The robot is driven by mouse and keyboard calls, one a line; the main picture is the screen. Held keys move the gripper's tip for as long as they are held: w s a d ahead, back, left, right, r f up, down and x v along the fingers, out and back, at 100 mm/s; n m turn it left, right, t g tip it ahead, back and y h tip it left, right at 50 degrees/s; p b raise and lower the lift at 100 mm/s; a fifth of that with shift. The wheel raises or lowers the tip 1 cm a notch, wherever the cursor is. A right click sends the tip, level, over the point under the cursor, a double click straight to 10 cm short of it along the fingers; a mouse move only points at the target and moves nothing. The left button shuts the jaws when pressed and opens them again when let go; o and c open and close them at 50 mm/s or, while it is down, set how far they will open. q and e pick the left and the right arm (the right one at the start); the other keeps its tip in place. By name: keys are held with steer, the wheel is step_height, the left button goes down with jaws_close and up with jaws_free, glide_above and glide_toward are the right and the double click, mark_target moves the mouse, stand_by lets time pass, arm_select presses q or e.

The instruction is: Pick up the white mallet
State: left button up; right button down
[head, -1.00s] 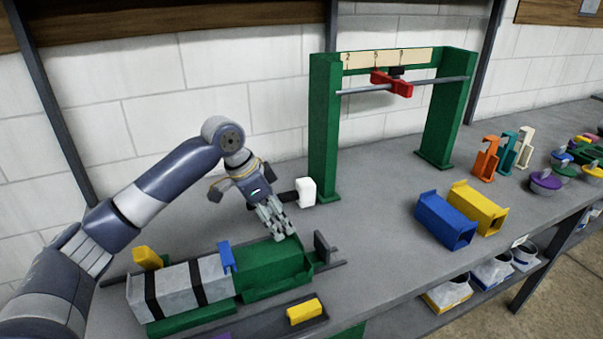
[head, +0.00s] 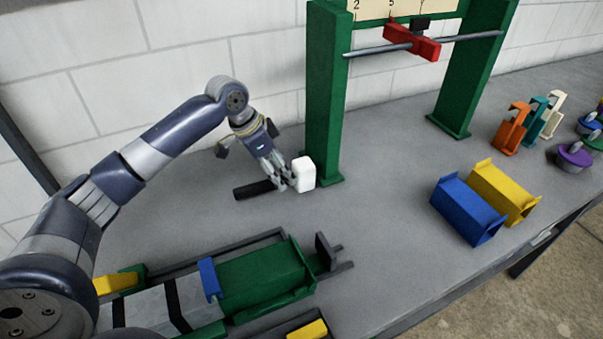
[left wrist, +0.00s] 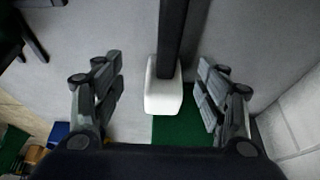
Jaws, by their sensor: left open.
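The white mallet (head: 304,174) lies on the grey bench beside the left post of the green frame. Its white head is at the right and its black handle (head: 254,189) points left. My left gripper (head: 286,184) is open, low over the mallet where handle and head meet. In the left wrist view the white head (left wrist: 163,96) and dark handle (left wrist: 171,35) lie between the two spread fingers (left wrist: 160,88), with a visible gap on each side. My right gripper is not in view.
The green frame (head: 325,100) stands right behind the mallet head, with a red clamp-like piece (head: 412,42) on its rod. A green fixture (head: 262,283) lies in front. Blue (head: 466,208) and yellow (head: 503,192) ducts sit at right. The bench middle is clear.

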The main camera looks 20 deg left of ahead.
arm_select(q)
steer(key=x, duration=0.2)
steer(key=p+x, duration=0.1)
steer(key=x, duration=0.2)
steer(key=shift+w+a+r, duration=0.1)
steer(key=shift+w+a, duration=0.1)
steer(key=shift+w, duration=0.15)
steer(key=shift+f, duration=0.3)
steer(key=shift+c, duration=1)
steer(key=c, duration=0.9)
steer(key=shift+c, duration=1.4)
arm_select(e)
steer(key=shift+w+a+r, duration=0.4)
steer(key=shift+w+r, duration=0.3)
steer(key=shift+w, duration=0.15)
